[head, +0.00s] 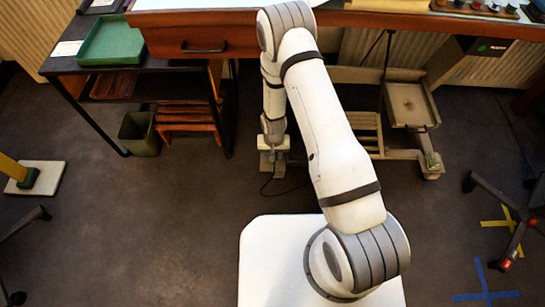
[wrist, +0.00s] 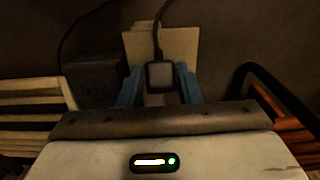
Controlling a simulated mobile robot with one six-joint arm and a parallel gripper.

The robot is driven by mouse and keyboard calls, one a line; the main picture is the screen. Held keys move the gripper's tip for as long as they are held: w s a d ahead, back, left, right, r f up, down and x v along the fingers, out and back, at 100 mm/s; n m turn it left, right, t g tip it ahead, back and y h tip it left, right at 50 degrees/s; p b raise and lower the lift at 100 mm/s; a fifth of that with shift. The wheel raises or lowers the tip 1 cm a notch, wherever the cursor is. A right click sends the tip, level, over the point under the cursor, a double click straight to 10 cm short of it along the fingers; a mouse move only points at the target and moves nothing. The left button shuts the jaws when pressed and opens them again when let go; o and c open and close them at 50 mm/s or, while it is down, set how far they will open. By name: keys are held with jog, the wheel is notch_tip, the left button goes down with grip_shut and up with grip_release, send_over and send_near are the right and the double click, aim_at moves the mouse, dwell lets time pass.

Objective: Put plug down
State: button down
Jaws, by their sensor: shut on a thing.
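In the wrist view, a small dark plug (wrist: 160,75) with a black cord (wrist: 157,32) rising from its top sits between the two blue fingers of my gripper (wrist: 160,84). My gripper is shut on the plug. A tan flat piece (wrist: 183,45) lies just beyond the plug; I cannot tell whether they touch. In the head view, my gripper (head: 273,155) is low under the table front, near the floor. The plug cannot be made out there, but a thin dark cable (head: 266,187) shows on the floor beside it.
In the wrist view, a dark box (wrist: 95,82) stands left of the plug, with pale slats (wrist: 32,105) farther left and reddish slats (wrist: 283,122) at right.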

jog(key=shift+f, duration=0.7)
jog(key=shift+f+b, duration=0.45)
jog(key=shift+f, duration=0.1)
jog(key=c, duration=1)
grip_release()
jog(key=shift+c, duration=0.2)
jog(key=shift+r, duration=0.15)
